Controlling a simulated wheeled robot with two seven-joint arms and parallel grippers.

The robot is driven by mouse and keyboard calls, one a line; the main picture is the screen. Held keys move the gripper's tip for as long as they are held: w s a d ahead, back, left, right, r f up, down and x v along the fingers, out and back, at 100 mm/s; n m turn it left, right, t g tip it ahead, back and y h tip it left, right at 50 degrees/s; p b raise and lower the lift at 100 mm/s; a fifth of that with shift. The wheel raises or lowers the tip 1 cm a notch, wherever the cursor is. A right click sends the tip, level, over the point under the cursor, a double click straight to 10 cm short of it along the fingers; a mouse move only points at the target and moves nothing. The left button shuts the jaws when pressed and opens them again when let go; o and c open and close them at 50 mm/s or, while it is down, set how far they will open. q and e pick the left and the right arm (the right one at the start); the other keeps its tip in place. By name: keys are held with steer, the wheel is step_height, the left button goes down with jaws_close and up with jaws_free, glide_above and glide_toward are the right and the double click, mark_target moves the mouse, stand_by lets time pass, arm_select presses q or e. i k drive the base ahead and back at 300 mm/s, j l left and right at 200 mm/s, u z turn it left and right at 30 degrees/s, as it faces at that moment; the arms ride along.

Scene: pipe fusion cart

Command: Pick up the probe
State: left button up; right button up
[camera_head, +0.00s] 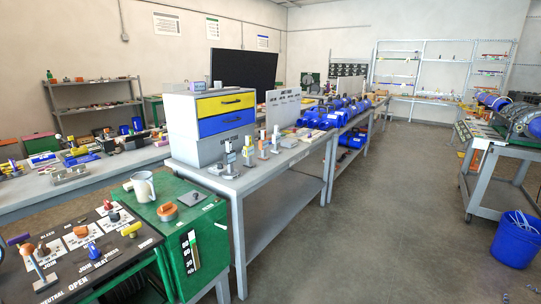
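I cannot tell for certain which item is the probe. A green cart (216,224) stands at the lower left. On its top are a pale grey mug-like vessel (143,187), an orange block (168,211) and a dark grey flat piece with a small upright pin (192,198). A dark control panel (110,262) with labels, coloured knobs and a tall lever (38,266) adjoins the cart at left. Neither of my grippers is in view.
A grey table (225,182) behind the cart bears several small upright stands and a grey cabinet (190,145) with yellow and blue drawers. Another bench (110,172) runs left. Open floor (370,220) lies right, with a blue bucket (516,240) and wheeled cart (487,190).

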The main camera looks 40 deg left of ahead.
mark_target(229, 157)
steer(key=i+u, duration=0.1)
steer(key=i, duration=0.55)
steer(key=i+l+u, duration=0.15)
steer(key=i, duration=0.45)
steer(key=i+l+u, duration=0.1)
steer(key=i, duration=0.55)
